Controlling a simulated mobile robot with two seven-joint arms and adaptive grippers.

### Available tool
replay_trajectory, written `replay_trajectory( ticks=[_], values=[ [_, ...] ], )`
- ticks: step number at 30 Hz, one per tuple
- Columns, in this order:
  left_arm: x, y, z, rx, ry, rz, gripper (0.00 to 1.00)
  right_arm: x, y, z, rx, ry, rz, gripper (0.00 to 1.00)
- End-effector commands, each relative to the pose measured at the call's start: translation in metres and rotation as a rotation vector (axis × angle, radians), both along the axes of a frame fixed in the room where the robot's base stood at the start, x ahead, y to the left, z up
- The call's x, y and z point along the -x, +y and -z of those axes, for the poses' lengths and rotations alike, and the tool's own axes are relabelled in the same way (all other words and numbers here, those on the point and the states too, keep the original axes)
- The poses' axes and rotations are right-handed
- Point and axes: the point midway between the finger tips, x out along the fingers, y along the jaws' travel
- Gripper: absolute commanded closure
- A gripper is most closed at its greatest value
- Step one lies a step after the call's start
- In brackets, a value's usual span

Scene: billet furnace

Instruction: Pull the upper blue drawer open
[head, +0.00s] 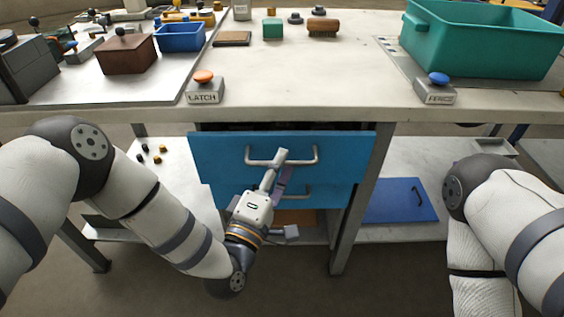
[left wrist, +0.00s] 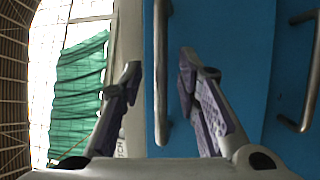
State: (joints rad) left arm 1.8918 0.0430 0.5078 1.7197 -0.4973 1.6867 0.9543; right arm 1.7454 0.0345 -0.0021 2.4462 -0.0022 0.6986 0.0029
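The upper blue drawer (head: 220,152) is under the workbench top, with a dark gap above its front. Its metal bar handle (head: 313,156) runs across the front. My left gripper (head: 281,168) is at the middle of this handle. In the left wrist view, my left gripper (left wrist: 162,72) has its two fingers apart. The upper drawer's handle (left wrist: 161,100) shows between them, with clear space on both sides. My right arm comes in at the right and its gripper is out of view.
The lower blue drawer's handle (head: 300,192) is just below. An orange LATCH button (head: 204,77) and a blue button (head: 438,78) stand near the bench's front edge. A green bin (head: 480,45) is at the right. A bench leg (head: 352,225) stands right of the drawers.

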Motion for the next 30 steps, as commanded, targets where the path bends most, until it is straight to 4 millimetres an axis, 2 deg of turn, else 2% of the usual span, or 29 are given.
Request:
replay_trajectory(
  ticks=[4, 11, 13, 15, 16, 30],
  values=[
    [-0.0116, -0.0045, -0.0013, -0.001, 0.001, -0.001, 0.7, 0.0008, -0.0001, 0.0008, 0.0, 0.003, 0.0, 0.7],
    [-0.0131, -0.0052, -0.0015, -0.002, 0.002, -0.001, 0.7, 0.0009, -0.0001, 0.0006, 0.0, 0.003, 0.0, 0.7],
    [-0.0129, -0.0051, -0.0015, -0.002, 0.002, -0.001, 0.81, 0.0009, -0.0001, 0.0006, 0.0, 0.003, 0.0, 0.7],
    [-0.0128, -0.0051, -0.0014, -0.002, 0.002, -0.001, 0.97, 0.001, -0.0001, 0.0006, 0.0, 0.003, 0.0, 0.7],
    [-0.0128, -0.0051, -0.0014, -0.002, 0.002, 0.0, 1.0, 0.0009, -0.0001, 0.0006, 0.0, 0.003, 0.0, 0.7],
    [-0.0124, -0.005, -0.0012, -0.001, 0.004, -0.001, 1.0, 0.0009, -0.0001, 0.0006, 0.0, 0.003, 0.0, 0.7]
  ],
)
